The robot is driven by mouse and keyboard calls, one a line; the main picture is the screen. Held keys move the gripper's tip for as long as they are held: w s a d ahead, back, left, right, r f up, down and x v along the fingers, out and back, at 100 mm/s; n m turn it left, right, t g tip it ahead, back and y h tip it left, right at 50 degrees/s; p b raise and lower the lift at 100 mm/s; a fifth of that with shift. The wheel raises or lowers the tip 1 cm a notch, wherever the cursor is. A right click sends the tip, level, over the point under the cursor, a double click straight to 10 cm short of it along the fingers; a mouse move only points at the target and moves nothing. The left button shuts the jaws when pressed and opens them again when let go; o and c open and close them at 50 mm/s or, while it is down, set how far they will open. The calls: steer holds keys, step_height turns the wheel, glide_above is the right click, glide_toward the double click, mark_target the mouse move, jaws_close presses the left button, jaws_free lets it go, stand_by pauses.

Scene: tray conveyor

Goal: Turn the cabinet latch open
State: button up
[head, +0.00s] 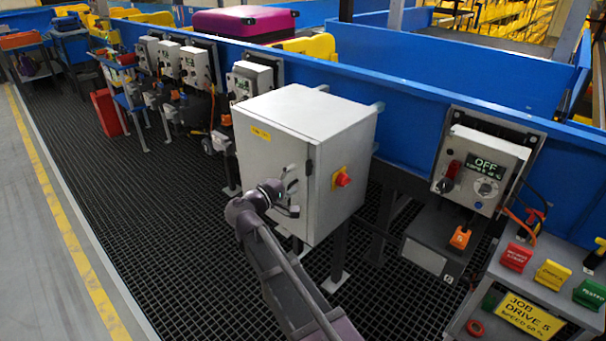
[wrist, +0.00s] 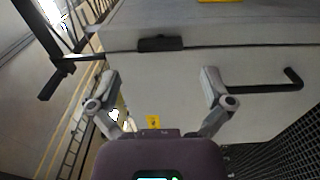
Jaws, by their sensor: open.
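The grey cabinet (head: 276,150) stands on legs in front of the blue conveyor side, and its door looks closed. In the wrist view the cabinet door (wrist: 180,75) fills the middle. A black latch handle (wrist: 268,87), a bar with a bent end, lies along the door at the right. My gripper (wrist: 160,85) is open and empty, its two fingers apart in front of the door. The right finger overlaps the handle's left end; I cannot tell whether they touch. In the head view my gripper (head: 291,192) is close to the door's right side and hides part of it.
A red knob (head: 342,179) is on the cabinet's right side. More boxes line the conveyor at the left. The grated floor (head: 140,240) left of the cabinet is clear.

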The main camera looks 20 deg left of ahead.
steer(key=v, duration=0.6)
steer(key=shift+s, duration=0.2)
stand_by(0.4)
steer(key=w+d+f+m+g, duration=0.2)
steer(key=d+f+g, duration=0.15)
steer(key=d, duration=0.55)
steer(key=w+d+f+m+g+h, duration=0.1)
steer(key=d+f+m+g, duration=0.2)
steer(key=d, duration=0.6)
steer(key=w+d+f+m+g, duration=0.1)
steer(key=w+d+f+g, duration=0.15)
steer(key=d+f, duration=0.45)
steer(key=s+d+f+m+g+y, duration=0.3)
steer(key=s+d+m+g+y, duration=0.15)
steer(key=d, duration=0.65)
steer(key=s+d+f+m+g+y, duration=0.25)
steer(key=s+d, duration=0.35)
steer(key=d, duration=0.6)
step_height(320, 180, up, 21)
steer(key=y+p, duration=0.1)
steer(key=p, duration=1.9)
steer(key=shift+s+a+f+g, duration=0.2)
steer(key=shift+s+f+g, duration=0.05)
steer(key=shift+g, duration=0.05)
steer(key=shift+a, duration=0.1)
